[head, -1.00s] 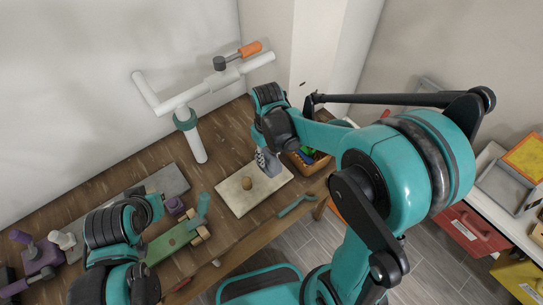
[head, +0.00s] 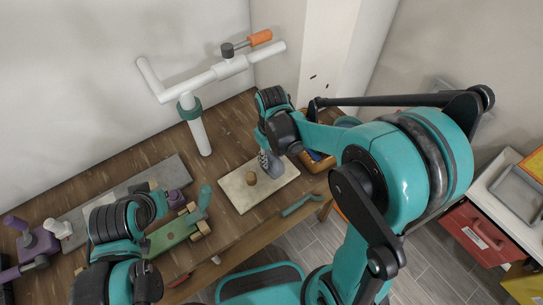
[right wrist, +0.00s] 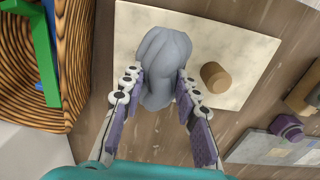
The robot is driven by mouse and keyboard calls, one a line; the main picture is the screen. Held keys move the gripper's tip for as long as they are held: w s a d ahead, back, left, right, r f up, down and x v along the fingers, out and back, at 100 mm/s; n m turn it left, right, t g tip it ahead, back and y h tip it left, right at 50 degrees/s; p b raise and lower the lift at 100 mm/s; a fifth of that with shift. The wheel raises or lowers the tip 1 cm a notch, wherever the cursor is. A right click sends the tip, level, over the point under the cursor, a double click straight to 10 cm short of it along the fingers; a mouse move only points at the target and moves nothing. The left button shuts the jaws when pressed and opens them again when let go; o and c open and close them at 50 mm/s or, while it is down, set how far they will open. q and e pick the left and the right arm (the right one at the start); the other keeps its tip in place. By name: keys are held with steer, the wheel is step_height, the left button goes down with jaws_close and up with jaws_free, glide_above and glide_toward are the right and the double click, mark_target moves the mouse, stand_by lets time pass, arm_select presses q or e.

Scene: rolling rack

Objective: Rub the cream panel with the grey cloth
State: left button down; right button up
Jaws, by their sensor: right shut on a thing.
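The cream panel (head: 240,196) lies flat on the wooden bench in the head view; it also shows in the right wrist view (right wrist: 235,45). My right gripper (head: 265,160) is over the panel's far right part. In the right wrist view my right gripper (right wrist: 157,82) is shut on the bunched grey cloth (right wrist: 163,52), with a finger on each side. The cloth is over the panel and seems to touch it, though its underside is hidden. My left arm shows at the lower left of the head view, but its gripper is hidden.
A small brown cylinder (right wrist: 215,77) stands on the panel beside the cloth. A wicker basket (right wrist: 45,75) is close left of my right gripper in the wrist view. A green tool (head: 172,234) and a teal bar (head: 301,204) lie near the panel. A white pipe stand (head: 200,135) rises behind.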

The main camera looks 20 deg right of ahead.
steer(key=shift+f+b, duration=0.85)
steer(key=shift+f, duration=0.1)
stand_by(0.6)
steer(key=shift+w+d+r, duration=0.1)
steer(key=shift+w+d, duration=0.15)
steer(key=shift+d, duration=0.35)
steer(key=shift+w+d+f, duration=0.1)
steer(key=shift+w+d, duration=0.15)
steer(key=shift+d, duration=0.4)
steer(key=shift+w+d+r, duration=0.1)
steer(key=shift+w+d, duration=0.15)
steer(key=shift+d, duration=0.35)
steer(key=shift+s+a+f+b, duration=0.1)
steer(key=shift+s+a, duration=0.2)
steer(key=shift+a, duration=0.35)
steer(key=shift+s+a+f+b, duration=0.15)
steer(key=shift+s+a, duration=0.1)
steer(key=shift+a, duration=0.35)
steer(key=shift+s+a+f+b, duration=0.1)
steer(key=shift+s+a, duration=0.2)
steer(key=shift+a, duration=0.35)
steer(key=shift+c, duration=0.3)
steer(key=shift+c, duration=0.2)
steer(key=shift+w+r+p, duration=0.1)
steer(key=shift+r+p, duration=0.3)
steer(key=shift+r, duration=0.15)
steer(key=shift+r+p, duration=1.9)
steer(key=shift+r, duration=0.65)
